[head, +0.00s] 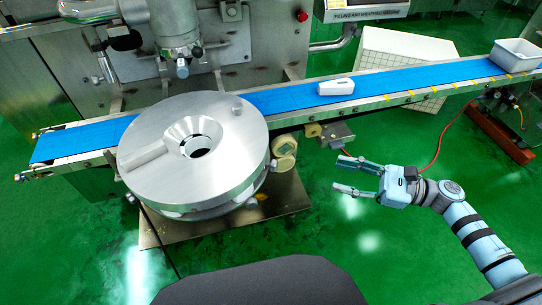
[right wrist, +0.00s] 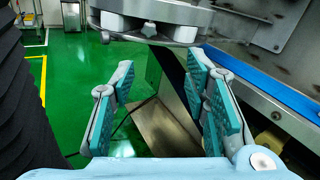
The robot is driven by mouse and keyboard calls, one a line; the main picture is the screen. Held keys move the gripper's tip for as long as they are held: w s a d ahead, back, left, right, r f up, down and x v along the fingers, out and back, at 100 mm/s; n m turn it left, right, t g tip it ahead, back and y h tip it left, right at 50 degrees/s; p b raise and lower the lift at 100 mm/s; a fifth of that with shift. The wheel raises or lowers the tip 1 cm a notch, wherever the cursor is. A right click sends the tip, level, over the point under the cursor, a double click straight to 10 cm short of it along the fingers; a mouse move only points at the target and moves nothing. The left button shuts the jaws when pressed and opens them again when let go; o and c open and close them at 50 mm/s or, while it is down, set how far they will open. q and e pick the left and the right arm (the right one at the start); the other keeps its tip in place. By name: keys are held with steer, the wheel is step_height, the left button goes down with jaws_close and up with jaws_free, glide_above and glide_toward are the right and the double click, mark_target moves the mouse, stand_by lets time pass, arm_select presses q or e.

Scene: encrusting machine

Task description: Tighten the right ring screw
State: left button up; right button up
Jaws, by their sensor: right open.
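The large round metal disc (head: 235,170) with a funnel-shaped opening sits at the machine's front. A small screw-like knob (head: 271,165) stands at the disc's right rim; I take it for the right ring screw, but it is too small to be sure. My right gripper (head: 340,174) is open and empty, to the right of the disc and apart from it, its fingers pointing left. In the right wrist view, its two teal-padded fingers (right wrist: 160,78) stand wide apart, with the disc's underside and rim (right wrist: 160,18) above and beyond them. My left gripper is not in view.
A blue conveyor belt (head: 285,98) runs behind the disc, carrying a white object (head: 336,87) and a white bin (head: 515,53). A round beige part (head: 284,146) and a small metal box (head: 335,134) sit below it. Green floor around my right gripper is clear.

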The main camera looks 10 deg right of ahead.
mark_target(272, 166)
steer(key=w+a+n+p, duration=0.2)
steer(key=w+a, duration=0.3)
steer(key=a, duration=0.8)
steer(key=shift+a+r+g, duration=0.2)
steer(key=shift+a+g, duration=0.05)
steer(key=shift+g, duration=0.05)
jaws_close()
